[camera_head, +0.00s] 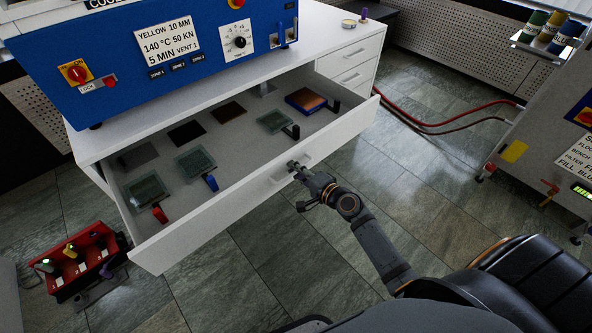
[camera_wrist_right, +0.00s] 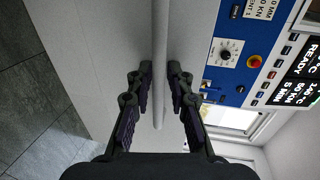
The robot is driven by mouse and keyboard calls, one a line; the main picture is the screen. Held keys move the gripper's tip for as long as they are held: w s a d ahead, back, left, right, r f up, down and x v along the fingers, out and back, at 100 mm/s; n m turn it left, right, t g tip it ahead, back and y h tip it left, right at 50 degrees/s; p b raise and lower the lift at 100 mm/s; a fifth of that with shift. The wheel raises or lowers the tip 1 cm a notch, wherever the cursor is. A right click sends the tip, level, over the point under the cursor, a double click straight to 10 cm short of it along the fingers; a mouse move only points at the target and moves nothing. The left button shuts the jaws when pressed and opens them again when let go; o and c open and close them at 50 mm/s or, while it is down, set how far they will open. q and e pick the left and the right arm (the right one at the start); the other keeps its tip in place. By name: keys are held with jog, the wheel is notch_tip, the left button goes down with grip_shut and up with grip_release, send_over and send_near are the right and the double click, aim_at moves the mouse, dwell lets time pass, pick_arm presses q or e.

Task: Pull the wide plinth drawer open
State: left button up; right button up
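The wide plinth drawer (camera_head: 235,200) stands well out from the white plinth under the blue press, its inside in plain sight. Its pale bar handle (camera_head: 280,177) is on the middle of the front panel. My right gripper (camera_head: 294,166) is at this handle. In the right wrist view the handle bar (camera_wrist_right: 160,60) runs between the two fingers of my right gripper (camera_wrist_right: 160,90), whose tips close in on it from both sides. My left gripper is not in view.
Plates with coloured handles, such as a green-grey plate (camera_head: 195,162), lie in the drawer. A red caddy (camera_head: 80,262) stands on the floor at left. A red hose (camera_head: 440,124) crosses the floor at right, towards a grey machine (camera_head: 545,140). Tiled floor in front is clear.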

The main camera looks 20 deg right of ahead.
jog(key=shift+s+d, duration=0.1)
jog(key=shift+s, duration=0.1)
jog(key=v, duration=0.7)
